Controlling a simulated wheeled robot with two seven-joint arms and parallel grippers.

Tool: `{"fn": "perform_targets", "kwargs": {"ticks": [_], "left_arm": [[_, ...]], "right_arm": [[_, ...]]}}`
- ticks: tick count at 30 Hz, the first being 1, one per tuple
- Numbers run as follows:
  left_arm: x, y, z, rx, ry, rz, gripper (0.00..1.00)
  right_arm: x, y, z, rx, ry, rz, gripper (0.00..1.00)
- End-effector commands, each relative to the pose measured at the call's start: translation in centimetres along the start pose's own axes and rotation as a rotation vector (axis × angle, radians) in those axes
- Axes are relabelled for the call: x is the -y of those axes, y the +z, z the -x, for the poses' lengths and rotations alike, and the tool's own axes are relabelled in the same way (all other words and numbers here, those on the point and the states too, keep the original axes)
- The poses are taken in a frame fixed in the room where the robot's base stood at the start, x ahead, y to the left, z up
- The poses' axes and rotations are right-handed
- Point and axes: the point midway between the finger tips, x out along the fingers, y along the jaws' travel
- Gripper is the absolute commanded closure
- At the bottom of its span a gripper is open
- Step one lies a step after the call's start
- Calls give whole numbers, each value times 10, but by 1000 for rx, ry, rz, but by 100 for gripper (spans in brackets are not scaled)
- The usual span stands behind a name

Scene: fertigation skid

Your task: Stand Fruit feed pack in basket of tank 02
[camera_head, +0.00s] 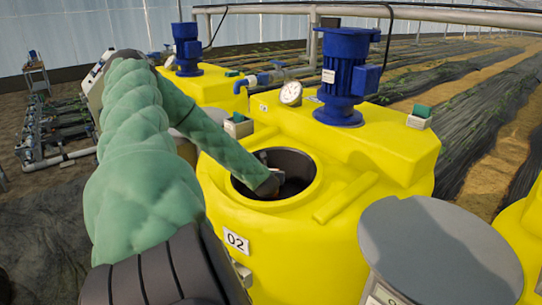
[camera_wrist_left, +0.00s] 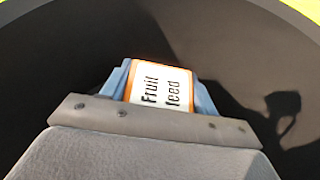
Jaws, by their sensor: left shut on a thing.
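The yellow tank 02 (camera_head: 310,255) stands in the middle of the head view, with a "02" label on its front. Its round top opening has a dark inner wall (camera_head: 292,160). My left arm, in a green sleeve, reaches into this opening, and my left gripper (camera_head: 269,184) is at its mouth. In the left wrist view the gripper (camera_wrist_left: 155,117) is shut on the Fruit feed pack (camera_wrist_left: 162,86), a blue pack with a white, orange-edged label. Dark curved walls surround the pack there. I cannot make out the basket separately or see the pack's lower end. My right gripper is not in view.
A blue motor (camera_head: 345,80) and a pressure gauge (camera_head: 291,93) stand on the tank's top behind the opening. A grey round lid (camera_head: 440,245) is at the front right. Another yellow tank (camera_head: 205,88) with a blue motor stands behind.

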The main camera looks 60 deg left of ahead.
Motion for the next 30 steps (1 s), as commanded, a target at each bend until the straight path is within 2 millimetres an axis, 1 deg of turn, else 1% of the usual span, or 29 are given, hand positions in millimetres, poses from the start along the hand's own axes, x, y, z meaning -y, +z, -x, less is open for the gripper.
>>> {"fn": "perform_targets", "kwargs": {"ticks": [6, 7, 9, 10, 17, 20, 22, 26, 30], "left_arm": [[0, -2, -1, 1, 0, 0, 75], [0, -2, -1, 0, 0, 0, 37], [0, -2, -1, 0, 0, 0, 23], [0, -2, -1, 0, 0, 0, 19], [0, -2, -1, 0, 0, 0, 19], [0, 1, 0, 1, 0, 0, 19], [0, -1, 2, 0, -1, 0, 19], [0, -2, 14, 2, -1, -1, 19], [0, -4, 33, 1, -1, -1, 19]], "right_arm": [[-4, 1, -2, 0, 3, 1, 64], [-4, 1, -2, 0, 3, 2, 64], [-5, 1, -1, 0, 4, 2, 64], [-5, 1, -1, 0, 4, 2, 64], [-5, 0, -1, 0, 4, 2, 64], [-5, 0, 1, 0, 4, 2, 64], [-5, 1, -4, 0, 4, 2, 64], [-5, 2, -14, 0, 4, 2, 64], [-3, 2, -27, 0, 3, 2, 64]]}}
